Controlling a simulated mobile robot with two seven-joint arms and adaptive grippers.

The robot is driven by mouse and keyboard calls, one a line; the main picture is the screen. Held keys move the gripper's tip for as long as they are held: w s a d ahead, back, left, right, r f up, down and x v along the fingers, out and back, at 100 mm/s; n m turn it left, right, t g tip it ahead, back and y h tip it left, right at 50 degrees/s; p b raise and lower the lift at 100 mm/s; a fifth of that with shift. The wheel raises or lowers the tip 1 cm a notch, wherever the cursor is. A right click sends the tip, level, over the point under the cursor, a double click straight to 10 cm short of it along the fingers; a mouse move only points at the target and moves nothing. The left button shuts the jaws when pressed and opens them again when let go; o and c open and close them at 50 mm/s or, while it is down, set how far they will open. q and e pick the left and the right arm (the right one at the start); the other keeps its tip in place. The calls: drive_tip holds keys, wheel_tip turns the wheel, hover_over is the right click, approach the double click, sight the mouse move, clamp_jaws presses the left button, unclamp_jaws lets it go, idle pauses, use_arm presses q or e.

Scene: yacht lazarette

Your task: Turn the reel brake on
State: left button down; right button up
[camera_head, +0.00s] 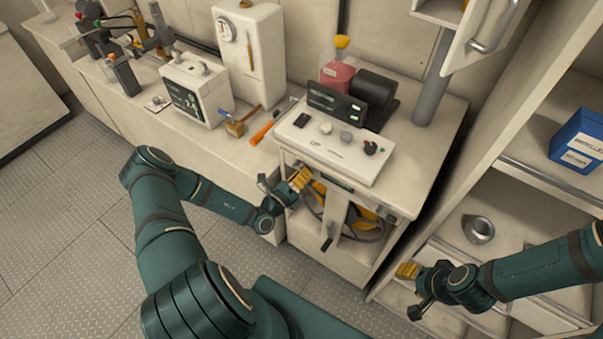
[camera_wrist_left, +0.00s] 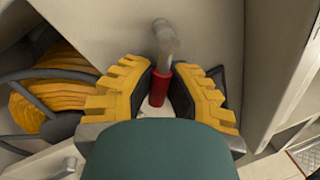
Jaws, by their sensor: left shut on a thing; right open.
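A hose reel with yellow hose (camera_head: 362,212) sits in the open front of the cabinet. Its coiled yellow hose also shows at the left of the left wrist view (camera_wrist_left: 55,85). My left gripper (camera_head: 299,179) is at the upper left of this opening. In the left wrist view its yellow fingers (camera_wrist_left: 160,95) are shut on a red lever grip (camera_wrist_left: 158,89) with a grey rounded metal end. I take this to be the reel brake lever; in the head view it is hidden by the gripper. My right gripper (camera_head: 408,270) is open and empty, right of the cabinet.
A white control box (camera_head: 335,150) with knobs stands on the cabinet top. A black-handled crank (camera_head: 328,240) hangs before the reel. Open shelves with a metal cup (camera_head: 478,229) and a blue box (camera_head: 578,140) are at the right. An orange-handled tool (camera_head: 262,132) lies on the left counter.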

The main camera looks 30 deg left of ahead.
use_arm(q)
drive_tip(key=n, duration=0.3)
drive_tip(key=r+n+y, duration=0.1)
drive_tip(key=shift+d+t+p, duration=0.25)
drive_tip(key=shift+t+p, duration=0.05)
drive_tip(key=shift+d+r+n+y+p, duration=0.1)
drive_tip(key=shift+r+n+y+p, duration=0.2)
drive_tip(key=shift+n, duration=0.75)
drive_tip(key=shift+r+n+y+p, duration=0.1)
drive_tip(key=shift+r+n+y, duration=0.25)
drive_tip(key=shift+n, duration=0.7)
drive_tip(key=shift+f, duration=0.1)
drive_tip(key=c, duration=0.9)
unclamp_jaws()
drive_tip(key=shift+s, duration=0.1)
drive_tip(key=s, duration=0.4)
drive_tip(key=s+f, duration=0.1)
drive_tip(key=s, duration=0.2)
drive_tip(key=s+a+f, duration=0.1)
drive_tip(key=s, duration=0.3)
drive_tip(key=shift+s+f, duration=0.15)
drive_tip(key=shift+s, duration=0.2)
